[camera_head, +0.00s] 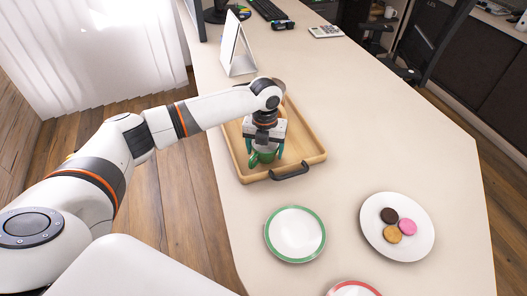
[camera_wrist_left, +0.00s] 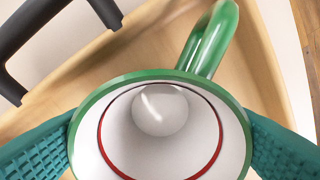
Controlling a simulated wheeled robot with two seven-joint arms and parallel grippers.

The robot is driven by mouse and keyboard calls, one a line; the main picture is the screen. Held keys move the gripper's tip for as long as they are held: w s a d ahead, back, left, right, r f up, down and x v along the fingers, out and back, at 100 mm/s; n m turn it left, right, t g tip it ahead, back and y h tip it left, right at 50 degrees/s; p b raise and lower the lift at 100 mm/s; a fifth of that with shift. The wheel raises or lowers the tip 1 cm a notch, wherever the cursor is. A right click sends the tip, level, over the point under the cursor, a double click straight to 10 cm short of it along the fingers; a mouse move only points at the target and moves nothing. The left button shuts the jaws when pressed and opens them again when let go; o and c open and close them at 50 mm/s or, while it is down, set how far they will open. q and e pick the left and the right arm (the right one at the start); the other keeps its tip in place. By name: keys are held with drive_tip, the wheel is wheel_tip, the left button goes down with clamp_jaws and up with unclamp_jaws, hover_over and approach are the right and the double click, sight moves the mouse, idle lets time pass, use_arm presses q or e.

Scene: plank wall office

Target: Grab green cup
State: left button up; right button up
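The green cup (camera_head: 262,157) stands in the wooden tray, under my left gripper (camera_head: 264,148). In the left wrist view the cup (camera_wrist_left: 160,78) shows its green rim, white inside and a green handle pointing up. A red ring and a pale round bottom show inside it; I cannot tell whether the ring is another cup. The teal fingers of my left gripper (camera_wrist_left: 160,135) meet the cup's rim on both sides with no gap visible. The fingertips are hidden behind the cup. My right gripper is not in view.
The wooden tray (camera_head: 313,158) has a black handle (camera_head: 290,172) at its near side. A green-rimmed plate (camera_head: 295,234), a plate with cookies (camera_head: 412,244) and a red-rimmed plate (camera_head: 354,289) lie nearer. A white stand (camera_head: 238,50) is behind the tray. The table's right side is clear.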

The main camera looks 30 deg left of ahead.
use_arm(q)
drive_tip(key=c, duration=0.5)
